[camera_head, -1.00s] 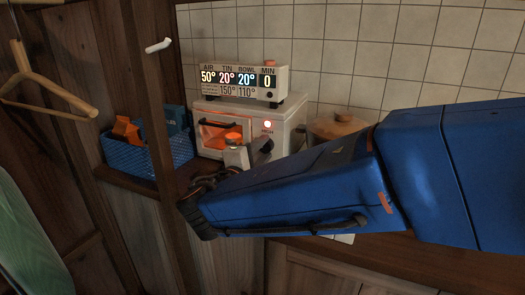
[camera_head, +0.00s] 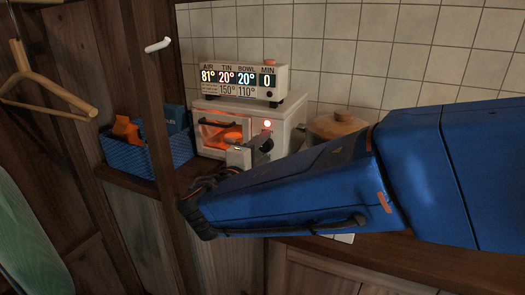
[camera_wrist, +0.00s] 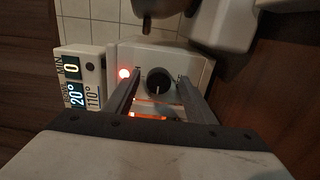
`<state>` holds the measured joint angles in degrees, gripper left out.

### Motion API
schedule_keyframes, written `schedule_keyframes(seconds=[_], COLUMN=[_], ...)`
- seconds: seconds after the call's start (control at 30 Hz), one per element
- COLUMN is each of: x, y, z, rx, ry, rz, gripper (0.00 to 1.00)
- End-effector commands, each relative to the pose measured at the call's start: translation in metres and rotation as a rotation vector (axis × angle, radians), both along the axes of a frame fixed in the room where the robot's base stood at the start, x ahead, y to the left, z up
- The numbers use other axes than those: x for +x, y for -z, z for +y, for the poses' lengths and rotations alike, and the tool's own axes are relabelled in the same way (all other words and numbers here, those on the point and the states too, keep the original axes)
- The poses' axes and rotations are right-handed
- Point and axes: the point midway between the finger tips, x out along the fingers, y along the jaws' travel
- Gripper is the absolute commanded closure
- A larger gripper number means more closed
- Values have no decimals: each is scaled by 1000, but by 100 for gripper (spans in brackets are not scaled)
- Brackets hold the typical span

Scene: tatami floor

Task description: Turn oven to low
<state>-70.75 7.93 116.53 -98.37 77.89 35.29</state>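The white oven (camera_head: 288,118) stands on the counter at the back, with an orange glow behind its door window and a lit red lamp on its front. In the wrist view its dark round knob (camera_wrist: 159,83) has a pale pointer mark aimed toward the bottom of the picture. The lettering beside the knob is too small to read. My gripper (camera_wrist: 158,77) is open, with one finger on each side of the knob and a visible gap to it. In the head view my gripper (camera_head: 252,150) is in front of the oven's right part and hides the knob.
A display box (camera_head: 284,82) on the oven reads AIR 81°, TIN 20°, BOWL 20°, MIN 0. A blue basket (camera_head: 150,160) with cartons stands to the left, beside a wooden post (camera_head: 157,95). A pot with a wooden lid (camera_head: 338,125) stands to the right.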

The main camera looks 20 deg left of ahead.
Motion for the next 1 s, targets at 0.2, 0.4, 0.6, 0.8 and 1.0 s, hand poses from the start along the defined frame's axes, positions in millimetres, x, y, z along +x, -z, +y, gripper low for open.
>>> schedule_keyframes(seconds=[0.2, 0.4, 0.6, 0.8, 1.0], x=[0, -9, -39, -75, -109], y=[-1, -1, -1, -1, -1], z=[0, 2, 5, 7, 10], rx=[0, 1, 1, 1, 1], ry=[-1, -2, -5, -5, -5], rz=[-1, -1, -1, -1, -1], gripper=[51, 51, 51, 51, 51])
